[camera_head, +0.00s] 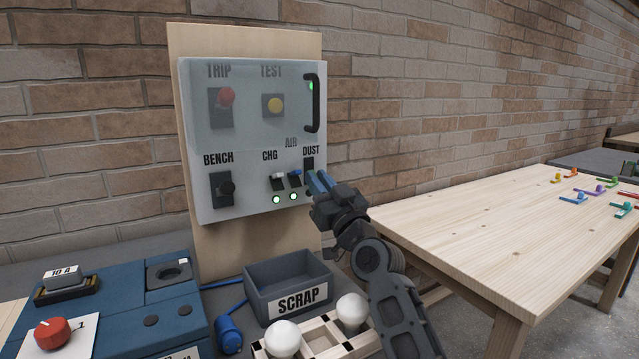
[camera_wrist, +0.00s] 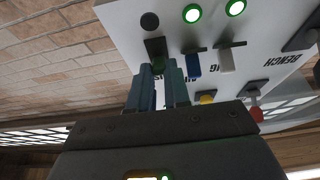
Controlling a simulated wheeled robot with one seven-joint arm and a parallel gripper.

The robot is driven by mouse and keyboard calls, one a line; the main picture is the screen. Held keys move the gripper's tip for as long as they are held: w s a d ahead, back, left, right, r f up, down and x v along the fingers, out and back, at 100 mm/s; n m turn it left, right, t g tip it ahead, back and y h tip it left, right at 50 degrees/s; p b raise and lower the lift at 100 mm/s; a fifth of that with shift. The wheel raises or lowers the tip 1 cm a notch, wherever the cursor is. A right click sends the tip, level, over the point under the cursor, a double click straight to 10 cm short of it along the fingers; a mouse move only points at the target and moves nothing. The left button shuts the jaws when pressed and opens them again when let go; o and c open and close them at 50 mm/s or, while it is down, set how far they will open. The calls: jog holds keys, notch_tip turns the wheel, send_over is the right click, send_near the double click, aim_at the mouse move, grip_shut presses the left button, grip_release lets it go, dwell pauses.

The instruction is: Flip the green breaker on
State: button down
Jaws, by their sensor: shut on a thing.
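The green breaker, labelled DUST, is at the right end of the lower row on the grey panel (camera_head: 240,205). Its dark housing (camera_head: 309,164) shows in the head view, and a bit of its green lever (camera_wrist: 158,61) shows between my fingers in the wrist view. My gripper (camera_head: 317,183) reaches in from the lower right. In the wrist view, its blue fingers (camera_wrist: 160,76) are closed around the lever, hiding most of it. The lamp (camera_wrist: 149,21) by this breaker is dark.
Beside it are the blue AIR breaker (camera_head: 294,177) and white CHG breaker (camera_head: 277,177), both with lit green lamps. The BENCH switch (camera_head: 226,188) is further left. A translucent cover with a black handle (camera_head: 316,103) spans the upper panel. A SCRAP bin (camera_head: 252,302) stands below.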

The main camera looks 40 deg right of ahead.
jog(key=shift+r+p, duration=0.25)
jog(key=shift+p, duration=0.6)
jog(key=g+p, duration=0.1)
jog(key=p, duration=0.3)
jog(key=shift+s+r, duration=0.1)
jog(key=shift+r, duration=0.3)
jog(key=g+p, duration=0.1)
jog(key=p, duration=0.1)
jog(key=g+y+p, duration=0.1)
jog(key=p, duration=0.2)
jog(key=shift+r+g+p, duration=0.3)
jog(key=shift+p, duration=0.05)
jog(key=shift+r+g+y+p, duration=0.45)
jog(key=shift+g+p, duration=0.15)
jog(key=shift+g, duration=0.6)
jog(key=shift+w+r+g+y, duration=0.1)
jog(key=shift+r+g+y, duration=0.05)
jog(key=shift+g, duration=0.45)
jog(key=shift+w+r+g+y, duration=0.1)
jog(key=shift+g, duration=0.5)
